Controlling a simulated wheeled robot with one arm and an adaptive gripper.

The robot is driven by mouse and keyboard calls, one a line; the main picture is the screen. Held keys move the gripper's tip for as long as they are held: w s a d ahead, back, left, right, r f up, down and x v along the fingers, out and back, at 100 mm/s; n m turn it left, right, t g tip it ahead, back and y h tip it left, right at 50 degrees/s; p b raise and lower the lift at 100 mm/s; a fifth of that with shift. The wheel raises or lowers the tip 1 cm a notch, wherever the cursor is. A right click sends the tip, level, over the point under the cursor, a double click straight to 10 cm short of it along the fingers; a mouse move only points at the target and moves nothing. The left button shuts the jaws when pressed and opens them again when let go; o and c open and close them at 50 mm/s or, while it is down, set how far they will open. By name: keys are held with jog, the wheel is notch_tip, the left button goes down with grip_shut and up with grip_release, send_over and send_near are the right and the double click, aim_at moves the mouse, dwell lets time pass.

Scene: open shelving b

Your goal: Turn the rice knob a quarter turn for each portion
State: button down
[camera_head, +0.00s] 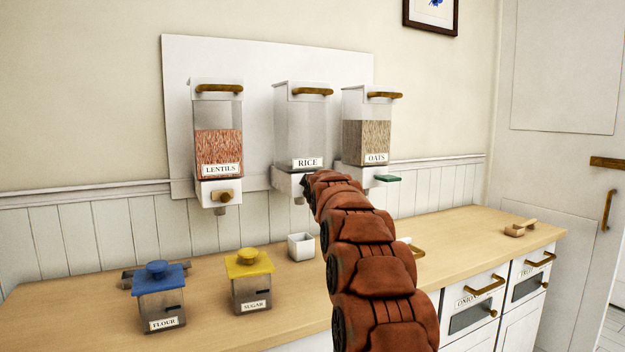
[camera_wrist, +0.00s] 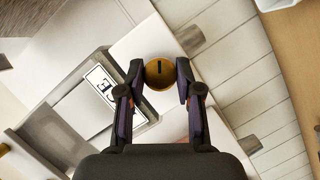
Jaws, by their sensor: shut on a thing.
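The rice dispenser (camera_head: 302,125) hangs on the white wall panel between the lentils and oats dispensers. It is clear with a greyish body, and I see no clear grain level in it. My gripper (camera_head: 306,185) is at its base, and my arm hides most of the knob there. In the wrist view, the round brass knob (camera_wrist: 159,75) with a dark slot is between the fingertips of my gripper (camera_wrist: 160,82), which is shut on it. The picture there is tilted, with part of the RICE label (camera_wrist: 99,92) beside the left finger. A small white square cup (camera_head: 301,247) stands on the counter below the dispenser.
The lentils dispenser (camera_head: 218,150) is left and the oats dispenser (camera_head: 366,142), with a green lever (camera_head: 387,179), is right. Flour (camera_head: 161,305) and sugar (camera_head: 250,292) canisters stand front left on the wooden counter. A wooden scoop (camera_head: 521,229) lies at the right.

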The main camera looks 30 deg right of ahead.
jog(key=shift+d+f+m+t+y+p, duration=0.15)
jog(key=shift+m+t+y+p, duration=0.3)
jog(key=shift+m+y+p, duration=2.3)
jog(key=shift+d+m+t+y+p, duration=0.15)
jog(key=shift+m+t+y+p, duration=0.8)
jog(key=shift+m, duration=3.35)
jog(key=shift+d+f+m+y+p, duration=0.15)
jog(key=shift+m+y+p, duration=1.75)
jog(key=shift+m, duration=1.65)
jog(key=shift+r+y+b, duration=0.15)
jog(key=shift+y+b, duration=0.25)
jog(key=c, duration=0.8)
grip_release()
jog(key=shift+s, duration=0.15)
